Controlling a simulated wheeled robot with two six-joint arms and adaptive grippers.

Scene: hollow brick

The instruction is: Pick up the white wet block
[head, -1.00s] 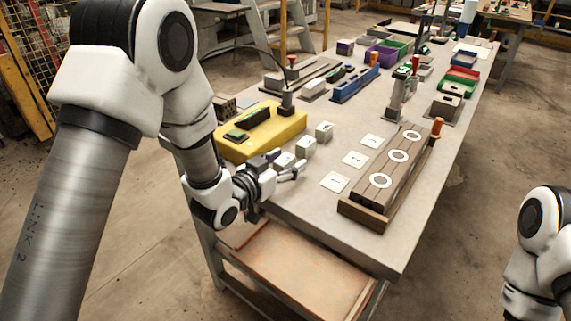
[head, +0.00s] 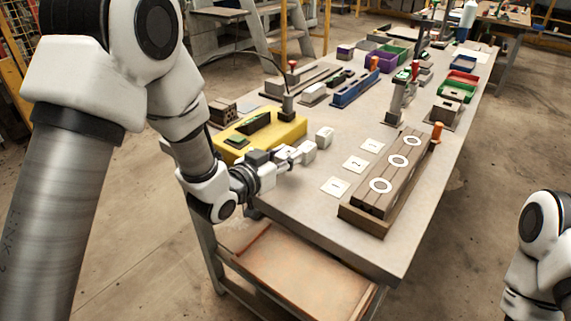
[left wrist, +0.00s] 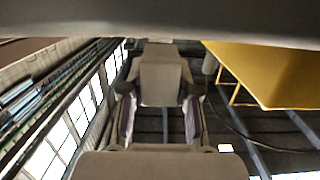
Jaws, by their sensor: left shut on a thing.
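Small white blocks stand in a row on the table in front of the yellow stand (head: 288,128). The farthest white block (head: 324,137) stands clear of the gripper. My left gripper (head: 303,154) is shut on the white block (head: 309,149) just nearer than that one. Whether this block touches the table cannot be told. The gripper hides the spot where the nearest block stood. In the left wrist view my left gripper (left wrist: 160,115) shows in the middle, but the block cannot be made out clearly. My right gripper is out of view.
Numbered white cards (head: 355,164) lie right of the blocks. A brown wooden tray (head: 360,218) with white rings is at the right. A blue tray (head: 352,92) and a hollow brick (head: 222,109) stand farther back. Bare table lies between cards and blocks.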

